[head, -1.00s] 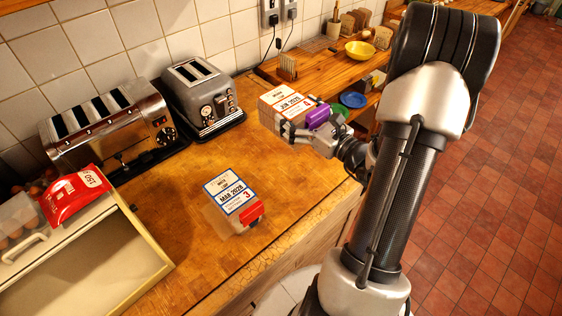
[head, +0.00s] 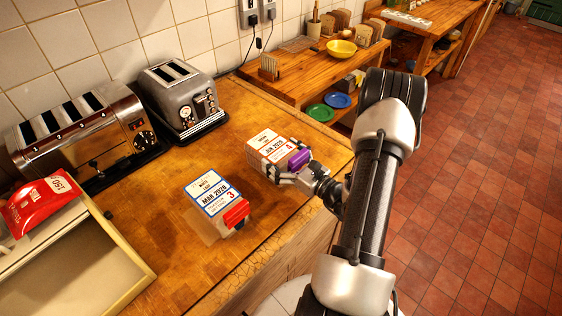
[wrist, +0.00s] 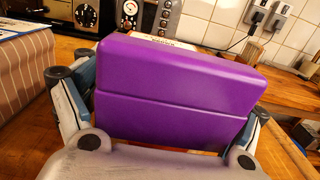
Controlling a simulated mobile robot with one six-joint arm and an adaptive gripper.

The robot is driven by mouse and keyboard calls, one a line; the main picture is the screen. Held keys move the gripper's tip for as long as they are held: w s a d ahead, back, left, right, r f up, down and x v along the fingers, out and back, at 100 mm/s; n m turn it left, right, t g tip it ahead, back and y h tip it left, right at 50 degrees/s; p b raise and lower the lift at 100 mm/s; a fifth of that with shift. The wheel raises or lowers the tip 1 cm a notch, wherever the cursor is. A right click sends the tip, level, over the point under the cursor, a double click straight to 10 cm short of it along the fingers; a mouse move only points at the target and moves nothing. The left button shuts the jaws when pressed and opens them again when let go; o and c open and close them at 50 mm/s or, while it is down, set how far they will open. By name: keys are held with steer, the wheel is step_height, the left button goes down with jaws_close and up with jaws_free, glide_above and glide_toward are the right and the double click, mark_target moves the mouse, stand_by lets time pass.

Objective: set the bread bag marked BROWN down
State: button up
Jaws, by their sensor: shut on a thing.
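The bread bag in my gripper (head: 285,172) has a red-edged label reading JUN 2026; its small top line, probably BROWN, is hard to read. This bag (head: 264,147) has a purple end piece (head: 299,159), which fills the wrist view (wrist: 175,92) between my fingers. My gripper is shut on the bag, with fingers along its sides. The bag is upright, low over the wooden counter; I cannot tell if it touches. A second bag (head: 212,190) with a blue-edged WHITE, MAR 2028 label and red end stands to its left, a gap between them.
A grey toaster (head: 180,95) and a chrome toaster (head: 95,130) stand along the tiled wall. A tray (head: 125,260) and a red packet (head: 40,203) are at left. Bare counter (head: 160,225) lies around the bags; its front edge is close. Shelving (head: 300,85) is behind.

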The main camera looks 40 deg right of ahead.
steer(key=shift+f, duration=0.65)
steer(key=shift+f, duration=0.1)
steer(key=o, duration=1.3)
steer(key=shift+f, duration=0.1)
steer(key=shift+s+r, duration=0.15)
steer(key=shift+r, duration=0.1)
steer(key=s, duration=0.4)
steer(key=s+p, duration=0.1)
steer(key=s, duration=0.2)
steer(key=s+d, duration=0.1)
steer(key=s, duration=0.3)
steer(key=shift+s+f+p, duration=0.2)
steer(key=shift+s+p, duration=0.15)
steer(key=shift+p, duration=0.05)
